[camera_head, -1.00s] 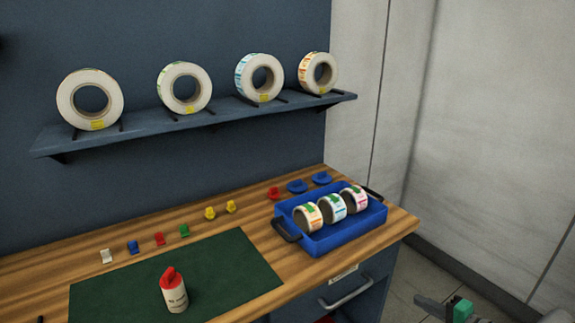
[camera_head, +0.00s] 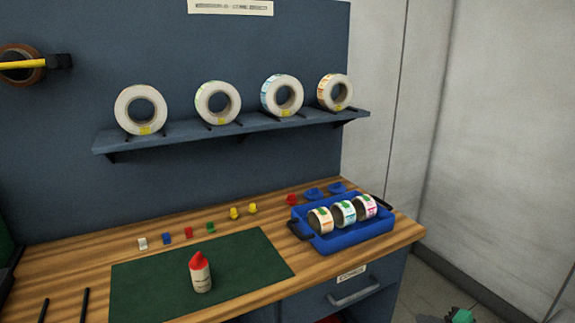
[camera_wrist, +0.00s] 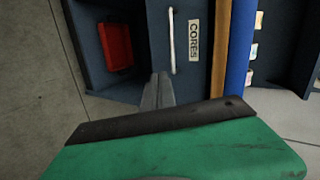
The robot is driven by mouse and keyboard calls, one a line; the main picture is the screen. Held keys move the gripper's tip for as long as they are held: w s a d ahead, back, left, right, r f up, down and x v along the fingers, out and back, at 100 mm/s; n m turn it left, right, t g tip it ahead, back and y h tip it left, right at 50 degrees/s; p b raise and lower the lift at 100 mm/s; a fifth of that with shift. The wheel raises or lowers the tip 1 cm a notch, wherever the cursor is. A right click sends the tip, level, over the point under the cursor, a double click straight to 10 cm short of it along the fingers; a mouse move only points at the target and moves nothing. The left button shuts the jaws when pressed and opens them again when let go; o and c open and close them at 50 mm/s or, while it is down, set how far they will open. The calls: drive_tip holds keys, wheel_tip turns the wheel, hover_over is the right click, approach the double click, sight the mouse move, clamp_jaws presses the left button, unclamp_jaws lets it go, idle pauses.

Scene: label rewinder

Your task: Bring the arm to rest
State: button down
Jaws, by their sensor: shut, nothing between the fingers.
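My gripper (camera_wrist: 158,85) shows in the wrist view with its grey fingers together and nothing between them. It is off the front of the bench, with a drawer labelled CORES (camera_wrist: 193,40) and its handle (camera_wrist: 172,41) beyond the fingertips. In the head view only a small green and grey part of my gripper (camera_head: 460,315) shows at the bottom right edge, clear of the bench's right end. Most of my arm is out of view.
The wooden bench (camera_head: 75,262) carries a green mat (camera_head: 235,275), a red-capped bottle (camera_head: 201,273), a blue tray (camera_head: 350,240) holding three label rolls, and several small coloured pieces. Several large rolls stand on the shelf (camera_head: 185,137). A red bin (camera_wrist: 115,46) sits under the bench. Floor to the right is clear.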

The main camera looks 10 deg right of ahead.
drive_tip(key=w+a+r+n+g+h+p, duration=0.1)
drive_tip(key=a+r+n+g+p, duration=0.2)
drive_tip(key=a, duration=0.4)
drive_tip(key=w+a+r+n+g+p, duration=0.1)
drive_tip(key=a+r+n+g, duration=0.1)
drive_tip(key=a+r, duration=0.45)
drive_tip(key=w+a+r+n+g+h+p, duration=0.1)
drive_tip(key=a+r+n+g+p, duration=0.15)
drive_tip(key=a, duration=0.65)
drive_tip(key=s+a+r+n+h+p, duration=0.3)
drive_tip(key=s+a+r+n, duration=0.2)
drive_tip(key=s+a+r, duration=0.3)
drive_tip(key=s+a+g, duration=0.1)
drive_tip(key=s+a, duration=0.1)
drive_tip(key=s, duration=0.2)
drive_tip(key=shift+s+a+r, duration=0.2)
drive_tip(key=shift+s+a, duration=0.1)
drive_tip(key=shift+s, duration=0.1)
